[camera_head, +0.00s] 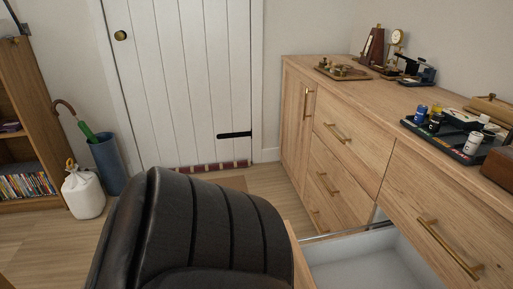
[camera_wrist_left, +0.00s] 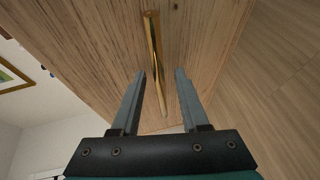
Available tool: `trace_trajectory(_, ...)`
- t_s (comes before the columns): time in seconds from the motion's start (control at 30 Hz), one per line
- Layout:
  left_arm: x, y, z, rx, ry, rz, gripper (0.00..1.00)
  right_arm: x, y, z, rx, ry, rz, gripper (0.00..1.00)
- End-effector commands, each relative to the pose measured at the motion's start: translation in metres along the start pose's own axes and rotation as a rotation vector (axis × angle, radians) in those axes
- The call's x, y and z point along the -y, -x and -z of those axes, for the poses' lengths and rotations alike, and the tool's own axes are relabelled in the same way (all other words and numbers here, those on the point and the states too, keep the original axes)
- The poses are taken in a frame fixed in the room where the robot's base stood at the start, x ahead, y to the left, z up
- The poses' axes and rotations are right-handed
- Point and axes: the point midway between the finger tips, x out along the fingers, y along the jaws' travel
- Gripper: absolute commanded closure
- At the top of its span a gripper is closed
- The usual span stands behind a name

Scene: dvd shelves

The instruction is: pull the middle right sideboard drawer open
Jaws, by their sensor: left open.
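The wooden sideboard (camera_head: 340,104) stands along the right wall. A drawer (camera_head: 365,257) in its right column, below the closed top right drawer (camera_head: 440,205), stands out from the sideboard and shows its pale, empty-looking inside. The top edge of its front (camera_head: 299,258) is beside the chair; the rest of that front is hidden. In the left wrist view, my left gripper (camera_wrist_left: 158,72) is open, its two fingers on either side of a brass bar handle (camera_wrist_left: 154,50) on a wooden front (camera_wrist_left: 100,50). I cannot tell whether they touch. My right gripper is not in view.
A black leather chair (camera_head: 195,235) stands close in front, left of the open drawer. The sideboard top holds a tray of small bottles (camera_head: 455,140), and instruments. A blue umbrella stand (camera_head: 109,165) and white bag (camera_head: 83,194) stand by the door (camera_head: 185,85). Floor shows between.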

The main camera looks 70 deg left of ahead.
Motion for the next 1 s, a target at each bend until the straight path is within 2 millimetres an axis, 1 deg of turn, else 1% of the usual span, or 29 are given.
trace_trajectory(0.17, 0.0, 0.022, 0.0, 0.001, 0.0, 0.005, 0.55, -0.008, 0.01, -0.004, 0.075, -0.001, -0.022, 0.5)
trace_trajectory(0.27, 0.0, 0.042, 0.0, 0.0, -0.001, 0.006, 0.55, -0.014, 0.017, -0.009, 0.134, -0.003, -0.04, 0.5)
trace_trajectory(0.5, 0.0, 0.099, 0.0, 0.001, 0.0, 0.006, 0.55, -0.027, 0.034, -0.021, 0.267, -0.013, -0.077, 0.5)
trace_trajectory(0.6, 0.0, 0.118, 0.0, 0.0, 0.0, 0.005, 0.55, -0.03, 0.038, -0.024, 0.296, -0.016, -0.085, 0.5)
trace_trajectory(0.7, 0.0, 0.134, 0.0, 0.0, 0.001, 0.004, 0.55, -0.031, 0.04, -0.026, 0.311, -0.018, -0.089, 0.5)
trace_trajectory(0.83, 0.0, 0.145, 0.0, 0.001, 0.0, 0.002, 0.55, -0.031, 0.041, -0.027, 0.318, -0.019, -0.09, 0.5)
trace_trajectory(1.0, 0.0, 0.149, 0.0, 0.001, 0.001, 0.0, 0.55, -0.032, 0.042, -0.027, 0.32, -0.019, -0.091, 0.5)
